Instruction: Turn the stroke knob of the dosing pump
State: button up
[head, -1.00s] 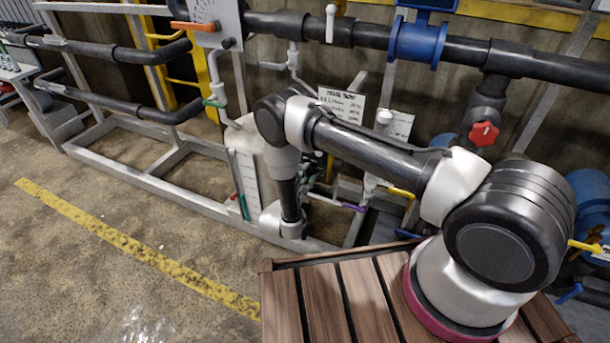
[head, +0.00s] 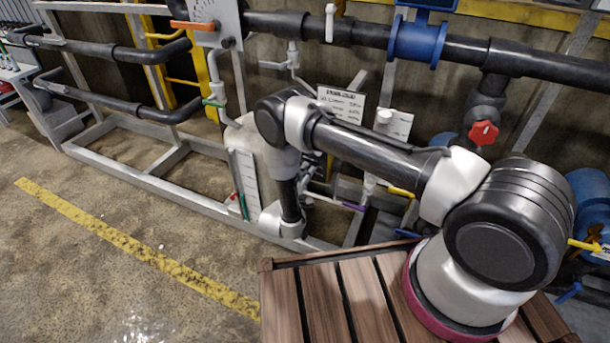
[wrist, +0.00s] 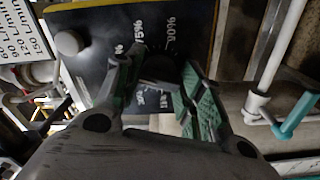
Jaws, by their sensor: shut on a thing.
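In the wrist view the dosing pump's dark face (wrist: 100,22) carries white percent marks, and some of them are covered by my fingers. The stroke knob (wrist: 160,68) is a dark round shape in front of that face, hard to tell from it. My gripper (wrist: 161,80) has one finger on each side of the knob and is shut on it. In the head view my arm hides the gripper, the knob and most of the pump.
In the head view a red valve handle (head: 483,133) hangs below the large dark pipe. Open floor lies at the left.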

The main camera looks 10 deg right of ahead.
jog(key=shift+f+m, duration=0.15)
jog(key=shift+m, duration=0.55)
jog(key=shift+s, duration=0.1)
jog(key=o, duration=1)
jog(key=v, duration=1.2)
